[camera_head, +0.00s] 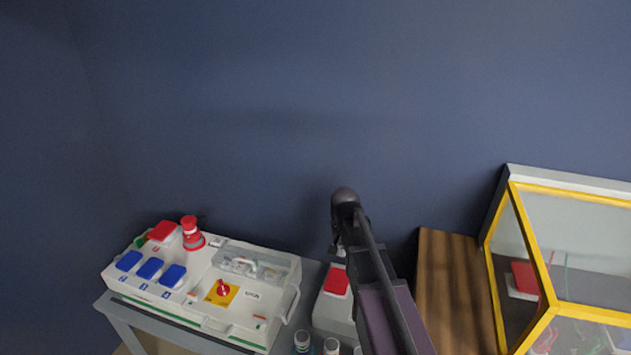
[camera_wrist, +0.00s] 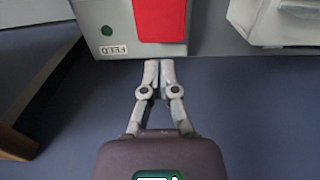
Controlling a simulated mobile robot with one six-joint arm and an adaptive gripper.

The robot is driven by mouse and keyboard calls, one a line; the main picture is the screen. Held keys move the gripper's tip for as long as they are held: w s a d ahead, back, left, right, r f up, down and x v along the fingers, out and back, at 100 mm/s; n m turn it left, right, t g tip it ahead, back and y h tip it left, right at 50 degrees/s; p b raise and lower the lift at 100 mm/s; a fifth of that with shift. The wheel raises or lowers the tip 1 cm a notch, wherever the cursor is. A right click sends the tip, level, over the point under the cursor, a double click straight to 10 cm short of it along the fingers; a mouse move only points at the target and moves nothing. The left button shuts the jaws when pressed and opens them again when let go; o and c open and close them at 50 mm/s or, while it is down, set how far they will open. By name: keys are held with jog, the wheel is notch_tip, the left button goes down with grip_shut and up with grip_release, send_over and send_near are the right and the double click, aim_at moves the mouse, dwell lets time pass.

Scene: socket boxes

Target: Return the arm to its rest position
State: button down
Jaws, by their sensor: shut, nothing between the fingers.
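My gripper (camera_wrist: 159,64) is shut with its fingertips together and nothing between them in the wrist view. Past the fingertips is a grey box (camera_wrist: 110,15) with a red cover (camera_wrist: 160,18), a green dot and a label reading "FEED". In the head view my dark arm reaches up in the middle, in front of the blue wall. It partly hides the grey box (camera_head: 329,310) with the red cover (camera_head: 337,281). The fingers are too small and dark to make out clearly there.
A white socket box (camera_head: 205,309) with blue covers, a red-and-white plug (camera_head: 192,234) and a red switch stands on a grey table (camera_head: 126,320) at left. A wooden surface (camera_head: 455,290) and a yellow-framed glass case (camera_head: 548,262) are at right.

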jog(key=s+d+n, duration=0.3)
jog(key=s+n, duration=0.1)
jog(key=s, duration=1.1)
notch_tip(320, 180, up, 13)
jog(key=p, duration=1.3)
jog(key=shift+s, duration=0.1)
